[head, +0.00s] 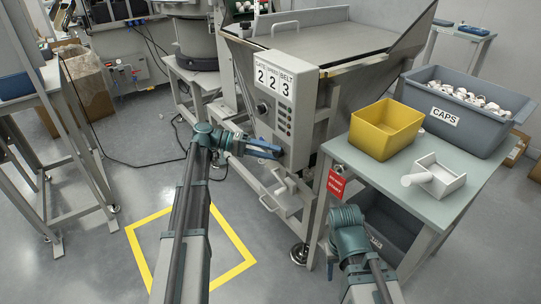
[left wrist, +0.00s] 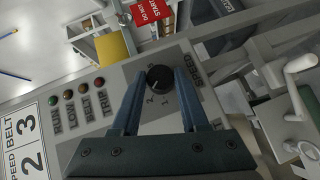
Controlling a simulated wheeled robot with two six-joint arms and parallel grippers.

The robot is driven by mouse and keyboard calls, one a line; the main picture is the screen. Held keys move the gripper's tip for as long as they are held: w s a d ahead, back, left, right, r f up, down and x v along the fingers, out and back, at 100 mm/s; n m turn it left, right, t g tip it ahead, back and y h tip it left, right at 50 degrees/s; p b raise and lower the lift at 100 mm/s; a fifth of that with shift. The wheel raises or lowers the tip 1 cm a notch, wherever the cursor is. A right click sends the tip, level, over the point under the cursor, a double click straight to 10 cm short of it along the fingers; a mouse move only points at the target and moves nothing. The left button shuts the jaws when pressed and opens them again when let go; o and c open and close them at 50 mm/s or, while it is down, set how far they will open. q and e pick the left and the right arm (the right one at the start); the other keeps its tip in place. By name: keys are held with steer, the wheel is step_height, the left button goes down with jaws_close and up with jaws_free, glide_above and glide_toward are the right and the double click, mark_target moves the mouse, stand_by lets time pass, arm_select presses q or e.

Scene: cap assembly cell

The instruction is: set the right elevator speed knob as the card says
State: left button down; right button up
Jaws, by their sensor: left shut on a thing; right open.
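The black speed knob (left wrist: 158,79) sits on the grey panel beside the word SPEED, with 1 and 2 on its dial. My left gripper (left wrist: 167,75) is shut on it, one finger on each side. In the head view my left gripper (head: 278,151) reaches the panel's lower part and hides the knob. I cannot tell exactly where the knob points. The card (head: 274,77) on the panel reads gate 2, speed 2, belt 3; part of it shows in the left wrist view (left wrist: 27,150). My right gripper (head: 346,217) is open beside the table, its fingers hard to see.
Another black knob (head: 262,107) is higher on the panel. Indicator lamps (left wrist: 82,88) line the panel near the card.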

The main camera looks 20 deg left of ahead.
arm_select(q)
steer(key=shift+f, duration=0.1)
stand_by(0.3)
steer(key=shift+c, duration=2.1)
jaws_free()
steer(key=p+v, duration=0.2)
steer(key=v, duration=1.1)
steer(key=shift+a+p, duration=0.35)
steer(key=shift+a, duration=0.05)
steer(key=shift+s, duration=0.1)
